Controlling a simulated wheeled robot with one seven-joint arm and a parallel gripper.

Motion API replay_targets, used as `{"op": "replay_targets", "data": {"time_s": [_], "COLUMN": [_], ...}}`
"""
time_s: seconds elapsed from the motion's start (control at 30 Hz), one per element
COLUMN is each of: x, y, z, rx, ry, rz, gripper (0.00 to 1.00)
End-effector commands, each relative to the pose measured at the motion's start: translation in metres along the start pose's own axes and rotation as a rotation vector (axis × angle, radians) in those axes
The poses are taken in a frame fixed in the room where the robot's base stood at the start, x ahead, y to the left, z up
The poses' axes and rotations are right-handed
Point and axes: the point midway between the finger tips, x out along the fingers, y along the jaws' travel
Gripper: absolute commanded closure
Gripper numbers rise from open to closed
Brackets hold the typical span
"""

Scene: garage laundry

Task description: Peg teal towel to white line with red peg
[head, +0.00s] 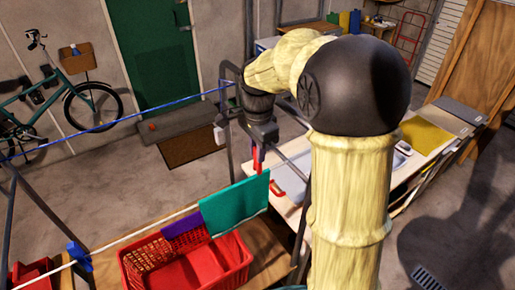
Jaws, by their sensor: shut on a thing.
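The teal towel (234,208) hangs over the white line (135,234) above a red basket. My gripper (258,148) points down above the towel's upper right part. It is shut on the red peg (257,164), which hangs upright below the fingers. The peg's lower end appears right at the towel's top edge. I cannot tell whether it touches the towel or the line. My arm hides part of the scene to the right of the towel.
A red basket (240,268) stands on a wooden table below the towel. A purple cloth (183,232) hangs left of it. A blue peg (78,256) sits farther left on the white line. A blue line (120,122) runs behind. A metal post stands near my gripper.

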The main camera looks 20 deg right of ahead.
Motion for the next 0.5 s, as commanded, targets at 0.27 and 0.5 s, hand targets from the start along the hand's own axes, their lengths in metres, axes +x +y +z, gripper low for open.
{"op": "replay_targets", "data": {"time_s": [0.27, 0.5], "x": [0.013, 0.023], "y": [0.0, 0.001], "z": [0.0, 0.001], "rx": [-0.001, -0.001], "ry": [0.0, -0.001], "rz": [0.001, 0.002], "gripper": [1.0, 1.0]}}
